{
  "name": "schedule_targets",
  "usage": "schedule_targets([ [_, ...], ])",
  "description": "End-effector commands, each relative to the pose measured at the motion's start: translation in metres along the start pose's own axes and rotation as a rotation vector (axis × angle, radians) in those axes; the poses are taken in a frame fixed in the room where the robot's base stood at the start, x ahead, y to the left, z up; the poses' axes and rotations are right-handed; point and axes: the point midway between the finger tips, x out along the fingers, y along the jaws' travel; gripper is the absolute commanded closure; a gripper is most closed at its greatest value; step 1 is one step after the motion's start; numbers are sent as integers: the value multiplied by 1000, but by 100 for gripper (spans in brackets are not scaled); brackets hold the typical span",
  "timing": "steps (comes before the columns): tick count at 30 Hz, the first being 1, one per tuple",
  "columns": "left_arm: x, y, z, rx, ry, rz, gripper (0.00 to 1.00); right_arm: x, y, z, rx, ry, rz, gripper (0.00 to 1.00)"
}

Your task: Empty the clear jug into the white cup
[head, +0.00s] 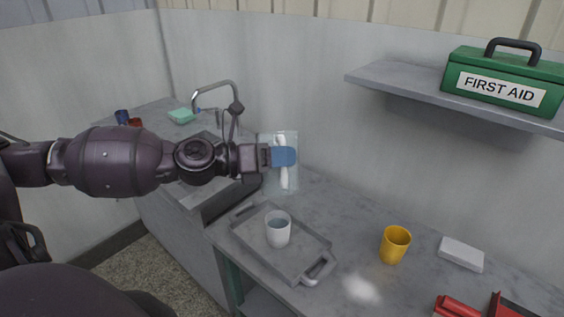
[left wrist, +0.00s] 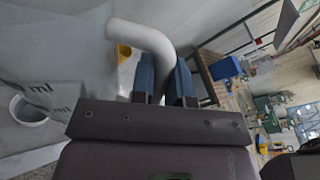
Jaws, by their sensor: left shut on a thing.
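The clear jug (head: 293,177) is in the air above the counter, beyond and slightly above the white cup, and looks about upright. My left gripper (head: 284,157) is shut on the jug's white handle, which shows between its blue fingers in the left wrist view (left wrist: 150,40). The jug's clear wall with "ml" marks (left wrist: 45,90) is at the left there. I cannot tell how much liquid is in it. The white cup (head: 278,234) stands upright on a grey tray (head: 299,269). Its inside looks bluish grey, perhaps liquid. My right gripper is not in view.
A yellow cup (head: 395,246) and a white block (head: 461,255) stand on the counter right of the tray. Red items (head: 457,307) lie at the lower right. A sink tap (head: 215,88) is behind my left arm. A shelf (head: 420,92) holds a green first aid box (head: 505,78).

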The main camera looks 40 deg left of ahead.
Motion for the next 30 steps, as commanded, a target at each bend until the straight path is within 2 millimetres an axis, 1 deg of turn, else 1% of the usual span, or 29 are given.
schedule_targets([
  [1,-1,-4,2,21,-7,-1,100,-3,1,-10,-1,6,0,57],
  [4,-1,-6,0,75,-17,-1,100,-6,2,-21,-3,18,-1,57],
  [6,-2,-10,-4,144,-32,-1,100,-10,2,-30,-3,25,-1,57],
  [9,-3,-14,-11,253,-54,0,100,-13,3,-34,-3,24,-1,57],
  [11,-3,-15,-15,317,-67,0,100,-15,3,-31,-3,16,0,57],
  [15,-4,-19,-24,446,-92,0,100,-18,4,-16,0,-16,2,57],
  [18,-4,-21,-27,512,-105,0,100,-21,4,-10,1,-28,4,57],
  [22,-5,-23,-30,559,-114,1,100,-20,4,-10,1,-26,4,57],
  [30,-5,-23,-30,572,-116,0,100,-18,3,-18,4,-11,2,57],
])
